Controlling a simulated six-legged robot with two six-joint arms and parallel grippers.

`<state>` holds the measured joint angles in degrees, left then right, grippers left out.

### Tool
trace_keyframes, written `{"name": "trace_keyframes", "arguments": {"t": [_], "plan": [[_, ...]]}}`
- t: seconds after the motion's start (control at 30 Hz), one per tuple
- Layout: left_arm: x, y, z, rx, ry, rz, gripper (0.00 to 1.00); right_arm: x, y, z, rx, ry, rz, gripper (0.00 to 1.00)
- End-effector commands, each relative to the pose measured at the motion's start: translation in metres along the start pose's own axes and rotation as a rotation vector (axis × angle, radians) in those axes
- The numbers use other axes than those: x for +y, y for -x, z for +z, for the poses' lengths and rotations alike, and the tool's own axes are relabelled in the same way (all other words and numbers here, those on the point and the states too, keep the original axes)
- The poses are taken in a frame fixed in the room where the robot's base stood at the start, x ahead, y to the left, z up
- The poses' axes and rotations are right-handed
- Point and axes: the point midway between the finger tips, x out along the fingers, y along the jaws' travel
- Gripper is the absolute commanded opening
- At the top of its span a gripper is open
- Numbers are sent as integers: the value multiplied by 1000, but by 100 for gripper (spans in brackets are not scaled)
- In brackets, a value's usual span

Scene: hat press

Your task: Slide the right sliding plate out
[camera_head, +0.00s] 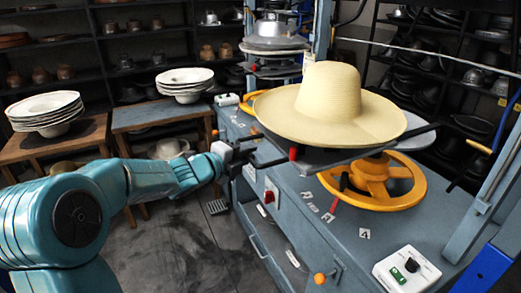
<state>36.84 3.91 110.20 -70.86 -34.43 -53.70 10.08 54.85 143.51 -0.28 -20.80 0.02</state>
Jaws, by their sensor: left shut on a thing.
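The right sliding plate (330,157) is a dark flat plate on the press, above an orange handwheel (372,182). A wide-brimmed cream hat (330,105) sits on it and hides most of its surface. My left gripper (243,150) reaches in from the left to the plate's left side. It is shut on a dark handle bar at that side; the fingers partly hide the grip. My right gripper is not in view.
The grey press table (330,235) carries a white control box (406,270) at the front right. A second press station with a metal form (275,33) stands behind. Wooden stools with stacked pale hats (185,80) stand at the left. The floor before the press is open.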

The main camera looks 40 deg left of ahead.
Motion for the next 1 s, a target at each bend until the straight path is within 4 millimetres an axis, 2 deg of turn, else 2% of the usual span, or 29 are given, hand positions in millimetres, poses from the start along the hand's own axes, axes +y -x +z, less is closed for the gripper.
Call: {"name": "trace_keyframes", "arguments": {"t": [0.2, 0.57, 0.6, 0.67, 1.0], "plan": [[2, 13, 5, 1, 0, -1, 0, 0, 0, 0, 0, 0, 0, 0], [4, 16, 7, -1, 0, 3, 0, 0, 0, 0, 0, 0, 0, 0], [5, 16, 7, -1, 0, 3, 23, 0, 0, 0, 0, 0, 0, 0], [5, 16, 7, -1, 0, 3, 40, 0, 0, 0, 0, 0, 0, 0], [4, 19, 7, -1, -1, 0, 40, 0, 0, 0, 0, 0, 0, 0]]}}
